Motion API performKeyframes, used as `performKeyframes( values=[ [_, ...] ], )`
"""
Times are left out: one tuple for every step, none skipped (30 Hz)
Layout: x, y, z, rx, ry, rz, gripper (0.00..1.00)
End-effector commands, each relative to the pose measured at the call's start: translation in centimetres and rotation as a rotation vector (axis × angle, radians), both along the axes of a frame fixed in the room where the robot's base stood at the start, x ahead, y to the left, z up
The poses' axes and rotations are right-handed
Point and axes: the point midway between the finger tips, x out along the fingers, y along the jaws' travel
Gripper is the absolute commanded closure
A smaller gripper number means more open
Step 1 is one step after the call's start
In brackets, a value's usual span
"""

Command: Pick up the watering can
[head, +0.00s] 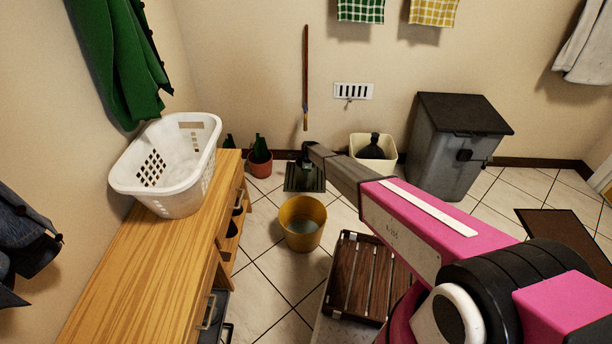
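I cannot make out a watering can for certain in the head view. My pink and grey arm reaches from the lower right toward the upper middle. Its dark end, with my gripper (306,157), is small and seen from behind, above a dark green flat object (305,179) on the floor. I cannot tell whether the gripper is open or shut, or whether it touches that object. A yellow bucket (302,236) stands on the tiles just nearer to me. My arm hides part of the floor on the right.
A wooden bench (150,270) with a white laundry basket (170,190) runs along the left. A terracotta pot (261,166), a cream bin (358,142) and a grey lidded bin (450,150) stand at the back. A slatted wooden crate (352,275) lies below my arm.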

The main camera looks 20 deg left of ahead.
Motion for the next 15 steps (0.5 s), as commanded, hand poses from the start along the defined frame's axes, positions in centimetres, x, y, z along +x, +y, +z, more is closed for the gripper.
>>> performKeyframes(
  values=[
    [0.00,-0.01,0.01,0.000,0.000,0.000,1.00],
    [0.00,-0.01,0.02,0.000,0.000,0.000,1.00],
    [0.00,-0.01,0.02,0.000,0.000,0.000,1.00],
    [-0.01,-0.01,0.02,0.000,0.000,0.000,1.00],
    [0.01,0.00,0.06,0.000,0.000,0.000,1.00],
    [0.01,0.00,0.06,0.000,0.000,0.000,1.00],
    [0.01,0.00,0.05,0.000,0.000,0.000,1.00],
    [0.01,0.00,0.05,0.000,0.000,0.000,1.00],
    [0.01,0.00,0.05,0.000,0.000,0.000,1.00],
    [0.00,-0.01,0.06,0.000,0.000,0.000,1.00],
    [0.00,-0.02,0.07,0.000,0.000,0.000,1.00],
    [0.00,-0.02,0.13,0.000,0.000,0.000,1.00],
    [-0.01,-0.02,0.20,0.000,0.000,0.000,1.00],
    [-0.01,-0.02,0.31,0.000,0.000,0.000,1.00],
    [-0.01,-0.04,0.51,0.000,0.000,0.000,1.00]
  ],
)
